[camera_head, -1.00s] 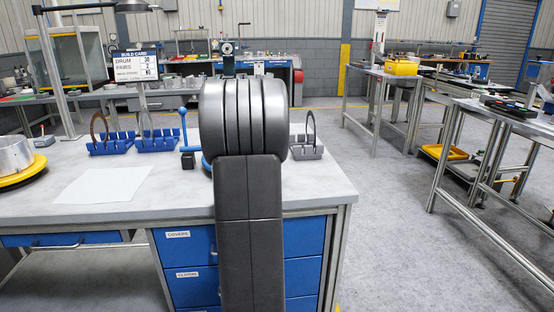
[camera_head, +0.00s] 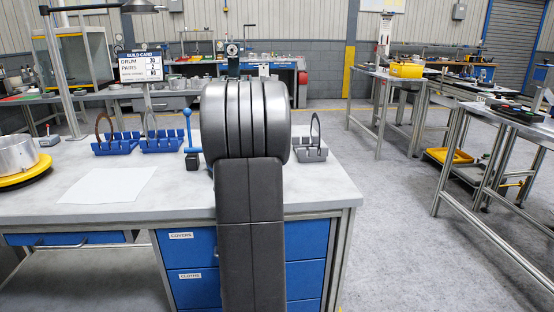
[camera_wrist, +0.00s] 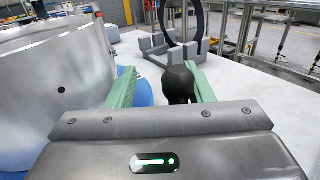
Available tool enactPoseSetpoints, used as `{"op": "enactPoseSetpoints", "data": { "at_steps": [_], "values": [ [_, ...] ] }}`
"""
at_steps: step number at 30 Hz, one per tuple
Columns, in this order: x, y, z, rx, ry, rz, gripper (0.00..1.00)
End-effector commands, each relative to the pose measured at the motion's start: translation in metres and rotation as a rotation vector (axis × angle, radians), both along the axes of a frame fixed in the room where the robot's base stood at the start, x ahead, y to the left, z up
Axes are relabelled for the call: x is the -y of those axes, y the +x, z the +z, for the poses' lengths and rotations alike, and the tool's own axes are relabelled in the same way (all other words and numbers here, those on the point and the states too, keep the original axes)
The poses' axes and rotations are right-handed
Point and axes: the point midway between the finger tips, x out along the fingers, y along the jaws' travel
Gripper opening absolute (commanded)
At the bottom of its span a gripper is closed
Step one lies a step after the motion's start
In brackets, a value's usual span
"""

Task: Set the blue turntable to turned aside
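The blue turntable (camera_wrist: 145,93) shows in the wrist view as a blue edge under a large metal drum (camera_wrist: 60,95) on the left. In the head view my arm hides most of it. My gripper (camera_wrist: 163,82) has its two green fingers apart, with a black knob (camera_wrist: 179,84) between them, nearer the right finger. A clear gap shows between the left finger and the knob. I cannot tell whether the right finger touches it. What the knob is fixed to is hidden.
A grey rack holding a dark ring (camera_head: 316,128) stands right of my arm, near the bench's right end. Blue racks (camera_head: 160,145) and an upright blue rod (camera_head: 188,130) stand left of it. A yellow turntable (camera_head: 24,174) bears another drum. A white sheet (camera_head: 100,186) lies on the bench.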

Motion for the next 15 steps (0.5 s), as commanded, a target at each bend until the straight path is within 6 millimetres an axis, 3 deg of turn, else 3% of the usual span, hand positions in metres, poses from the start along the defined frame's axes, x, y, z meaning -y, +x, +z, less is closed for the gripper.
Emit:
{"op": "enactPoseSetpoints", "data": {
  "at_steps": [9, 15],
  "values": [
    [-0.002, -0.001, 0.005, 0.008, -0.004, 0.001, 0.4],
    [-0.018, -0.024, 0.003, 0.005, -0.002, 0.004, 0.4]
  ]
}}
